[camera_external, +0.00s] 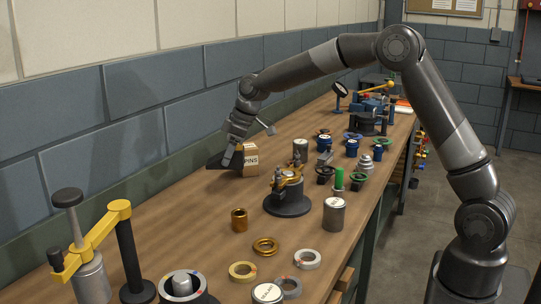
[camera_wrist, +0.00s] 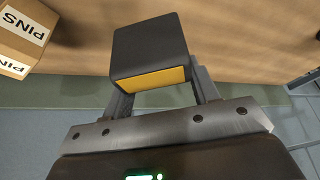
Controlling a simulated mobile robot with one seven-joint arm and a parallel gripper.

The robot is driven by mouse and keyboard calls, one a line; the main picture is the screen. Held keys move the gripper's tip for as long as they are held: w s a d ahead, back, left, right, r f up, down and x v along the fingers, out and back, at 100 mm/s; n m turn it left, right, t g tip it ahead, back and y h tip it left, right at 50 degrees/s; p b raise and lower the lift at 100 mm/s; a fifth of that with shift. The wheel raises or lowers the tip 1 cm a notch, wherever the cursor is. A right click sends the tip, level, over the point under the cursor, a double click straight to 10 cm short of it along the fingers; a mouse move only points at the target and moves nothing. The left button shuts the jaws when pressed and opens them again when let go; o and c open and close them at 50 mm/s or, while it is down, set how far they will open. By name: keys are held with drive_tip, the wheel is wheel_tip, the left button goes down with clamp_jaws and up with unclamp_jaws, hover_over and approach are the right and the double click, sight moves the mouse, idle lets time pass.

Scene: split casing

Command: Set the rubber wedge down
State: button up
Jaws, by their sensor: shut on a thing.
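The rubber wedge (camera_wrist: 149,46) is a black block with a yellow face. In the wrist view it sits between the two fingers of my gripper (camera_wrist: 160,85), which is shut on it. In the external view the black wedge (camera_external: 216,161) shows at my gripper (camera_external: 232,152), low over the left side of the bench near the wall. I cannot tell whether its underside touches the wood.
A cardboard box marked PINS (camera_external: 250,160) stands close beside the wedge; it also shows in the wrist view (camera_wrist: 22,35). A dark round fixture with brass parts (camera_external: 287,190) stands in front. Several rings and cylinders crowd the right side. Bare bench (camera_external: 185,210) lies nearer the camera.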

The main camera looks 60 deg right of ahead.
drive_tip(key=s+d+m, duration=0.1)
drive_tip(key=s+d, duration=0.1)
drive_tip(key=d, duration=0.4)
drive_tip(key=w+a+f, duration=0.2)
drive_tip(key=a, duration=0.1)
drive_tip(key=w+a+f, duration=0.2)
drive_tip(key=a, duration=0.1)
drive_tip(key=w+a+f, duration=0.2)
drive_tip(key=a, duration=0.2)
drive_tip(key=shift+f, duration=0.4)
drive_tip(key=shift+w+f, duration=0.1)
drive_tip(key=shift+f, duration=1.95)
drive_tip(key=shift+f, duration=0.15)
drive_tip(key=o, duration=1.2)
